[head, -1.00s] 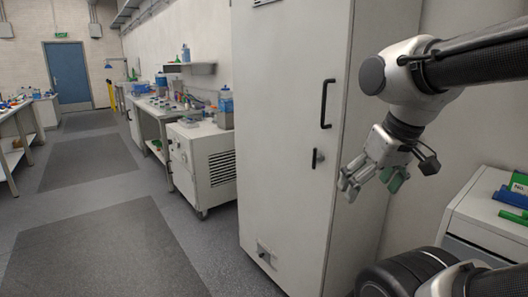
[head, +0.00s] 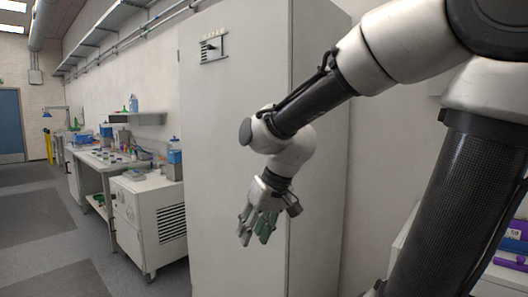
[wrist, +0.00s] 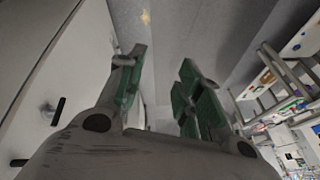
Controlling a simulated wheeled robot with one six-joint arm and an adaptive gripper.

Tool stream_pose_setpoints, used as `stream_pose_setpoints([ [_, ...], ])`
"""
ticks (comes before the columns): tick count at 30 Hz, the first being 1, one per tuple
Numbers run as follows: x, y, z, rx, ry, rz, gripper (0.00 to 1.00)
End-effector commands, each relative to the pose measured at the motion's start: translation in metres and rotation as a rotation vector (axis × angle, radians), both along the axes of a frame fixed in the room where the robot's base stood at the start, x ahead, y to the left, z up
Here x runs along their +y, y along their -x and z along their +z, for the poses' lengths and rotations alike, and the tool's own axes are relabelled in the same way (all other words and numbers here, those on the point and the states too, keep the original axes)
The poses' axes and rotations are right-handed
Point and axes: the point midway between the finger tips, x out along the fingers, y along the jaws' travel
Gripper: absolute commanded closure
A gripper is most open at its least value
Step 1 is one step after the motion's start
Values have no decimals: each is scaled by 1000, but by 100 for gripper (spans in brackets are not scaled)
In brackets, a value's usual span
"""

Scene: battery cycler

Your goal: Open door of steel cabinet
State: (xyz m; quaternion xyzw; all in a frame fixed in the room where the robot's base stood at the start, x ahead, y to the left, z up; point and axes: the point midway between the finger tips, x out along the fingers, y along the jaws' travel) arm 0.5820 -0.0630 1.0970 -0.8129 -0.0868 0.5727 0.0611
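The steel cabinet's pale door (head: 225,120) fills the middle of the head view and appears shut. My gripper (head: 254,238) hangs in front of the door, fingers pointing down, open with nothing between them. My arm and gripper hide the black door handle in the head view. The two green-padded fingers (wrist: 160,88) are spread apart, to the right of these fittings. I see no contact with the door.
A white wheeled unit (head: 140,215) stands left of the cabinet, beside a cluttered bench (head: 97,160). Grey floor (head: 80,268) is free in front of them. Purple items (head: 512,262) lie at the far right.

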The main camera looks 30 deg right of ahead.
Motion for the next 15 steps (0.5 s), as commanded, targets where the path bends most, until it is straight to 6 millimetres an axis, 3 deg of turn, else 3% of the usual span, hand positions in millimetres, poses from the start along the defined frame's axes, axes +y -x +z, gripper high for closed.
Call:
stream_pose_setpoints([
  [1, 22, -43, 2, -77, -57, -10, 65],
  [4, 57, -134, 19, -308, -151, -77, 65],
  [7, 63, -214, 43, -552, -169, -201, 65],
  [9, 51, -257, 62, -715, -131, -318, 65],
  [12, 14, -293, 88, -907, -4, -517, 65],
  [15, -34, -295, 115, -1037, 181, -736, 65],
])
